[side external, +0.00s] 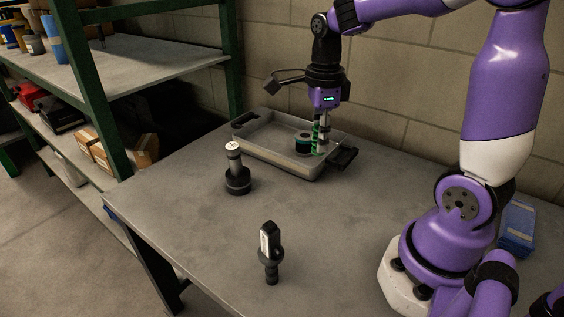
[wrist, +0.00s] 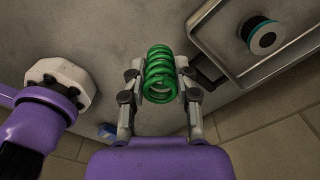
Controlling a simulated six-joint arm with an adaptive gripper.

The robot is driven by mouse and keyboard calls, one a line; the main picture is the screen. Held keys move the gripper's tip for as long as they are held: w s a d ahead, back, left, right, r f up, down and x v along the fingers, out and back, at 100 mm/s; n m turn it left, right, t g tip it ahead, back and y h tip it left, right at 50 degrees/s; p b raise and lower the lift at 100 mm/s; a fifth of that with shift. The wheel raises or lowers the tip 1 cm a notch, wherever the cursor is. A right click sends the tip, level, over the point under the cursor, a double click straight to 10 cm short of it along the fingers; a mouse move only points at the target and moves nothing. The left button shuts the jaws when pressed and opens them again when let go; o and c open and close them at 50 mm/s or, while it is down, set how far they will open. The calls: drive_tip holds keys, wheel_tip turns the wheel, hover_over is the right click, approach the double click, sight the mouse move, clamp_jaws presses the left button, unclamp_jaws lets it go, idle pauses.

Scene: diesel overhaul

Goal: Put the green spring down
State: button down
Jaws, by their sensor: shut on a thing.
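The green spring (wrist: 160,75) is a thick coil held between the two fingers of my gripper (wrist: 160,68) in the wrist view. In the side view the spring (side external: 315,134) is partly hidden by the fingers of my gripper (side external: 321,147), which points down. There the spring overlaps the right part of the grey tray (side external: 262,153). In the wrist view the tray's wall (wrist: 222,62) lies to the right of the spring, and grey bench shows beyond the spring. I cannot tell the spring's height exactly.
A dark cylinder with a teal band (side external: 303,143) stands in the tray. A block wall (side external: 395,95) rises behind. The bench's front middle is mostly clear.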

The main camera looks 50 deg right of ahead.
drive_tip(key=w+a+n, duration=0.1)
drive_tip(key=a+n, duration=1.1)
drive_tip(key=a, duration=1.5)
drive_tip(key=w+d+f, duration=0.4)
drive_tip(key=w, duration=0.1)
drive_tip(key=w+d+f, duration=0.3)
drive_tip(key=shift+f, duration=1.95)
drive_tip(key=shift+f, duration=0.2)
drive_tip(key=c, duration=0.6)
unclamp_jaws()
